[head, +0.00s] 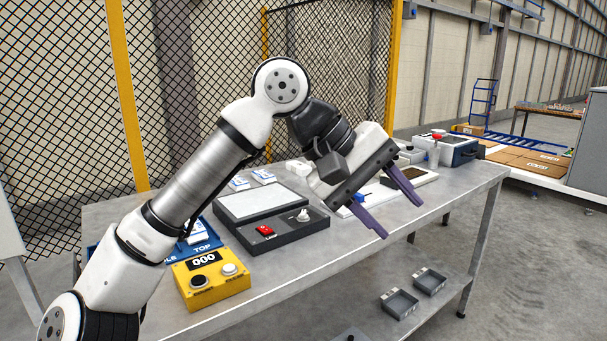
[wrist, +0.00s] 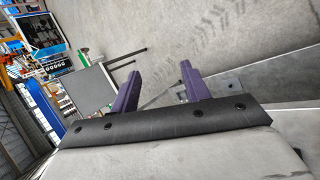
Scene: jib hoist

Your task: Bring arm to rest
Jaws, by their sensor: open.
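My gripper (head: 394,209) has two purple fingers spread apart with nothing between them. In the head view it hangs tilted above the right half of the grey metal table (head: 320,258), near the front edge. My arm reaches up from the lower left, bends at the top and comes down to the gripper. In the wrist view the gripper's fingers (wrist: 158,82) point towards concrete floor, with open space between them.
A yellow box (head: 212,290) reading 000, a dark console with a red switch (head: 265,231) and a blue-grey machine (head: 453,150) stand on the table. Small grey trays (head: 400,303) sit on the lower shelf. A mesh fence (head: 200,80) stands behind.

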